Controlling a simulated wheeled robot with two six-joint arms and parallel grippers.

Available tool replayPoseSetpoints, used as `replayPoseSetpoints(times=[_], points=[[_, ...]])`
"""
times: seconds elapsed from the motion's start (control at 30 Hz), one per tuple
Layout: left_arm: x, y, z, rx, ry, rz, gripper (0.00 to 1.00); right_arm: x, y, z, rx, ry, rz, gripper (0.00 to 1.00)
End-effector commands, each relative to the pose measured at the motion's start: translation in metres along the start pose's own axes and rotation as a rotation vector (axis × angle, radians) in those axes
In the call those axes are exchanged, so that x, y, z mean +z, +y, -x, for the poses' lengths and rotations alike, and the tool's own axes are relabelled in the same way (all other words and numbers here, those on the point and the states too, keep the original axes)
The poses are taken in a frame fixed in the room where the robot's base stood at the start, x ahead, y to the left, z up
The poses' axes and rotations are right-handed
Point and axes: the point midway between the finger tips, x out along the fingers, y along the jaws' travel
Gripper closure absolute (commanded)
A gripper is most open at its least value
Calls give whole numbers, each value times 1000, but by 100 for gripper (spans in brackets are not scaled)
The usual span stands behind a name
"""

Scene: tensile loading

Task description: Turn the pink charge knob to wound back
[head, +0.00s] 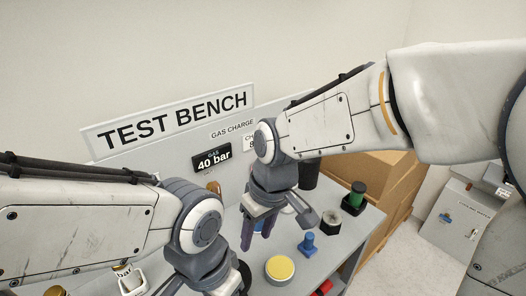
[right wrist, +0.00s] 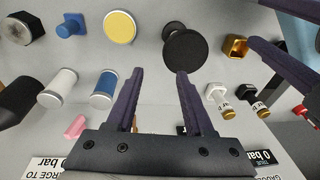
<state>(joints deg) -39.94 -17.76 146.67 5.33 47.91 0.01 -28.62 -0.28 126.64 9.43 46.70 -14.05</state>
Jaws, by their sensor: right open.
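My right gripper (head: 258,230) is open and empty in front of the panel. In the right wrist view its two fingers (right wrist: 160,72) stand apart over grey surface, with the knob to their left, outside them. My left gripper (head: 205,278) is low in the head view, its fingertips hidden or out of frame.
A gas display (head: 212,157) reads 40 bar. A yellow disc (head: 280,268), a blue peg (head: 308,244) and a green-topped black piece (head: 355,196) stand on the bench.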

Motion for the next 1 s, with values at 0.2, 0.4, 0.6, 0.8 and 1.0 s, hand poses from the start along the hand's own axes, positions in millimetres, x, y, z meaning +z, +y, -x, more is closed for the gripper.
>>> replayPoseSetpoints(times=[0.2,0.4,0.6,0.8,1.0], points=[[-1,2,26,0,0,1,50,-71,38,17,-95,18,-57,48],[-3,4,53,0,0,2,50,-148,130,18,-142,117,-75,48],[-4,5,69,0,0,2,50,-183,216,8,-153,216,-71,48],[-4,5,73,0,0,3,50,-192,244,0,-152,252,-62,48],[-4,6,84,0,0,3,50,-198,239,-23,-154,248,-59,48]])
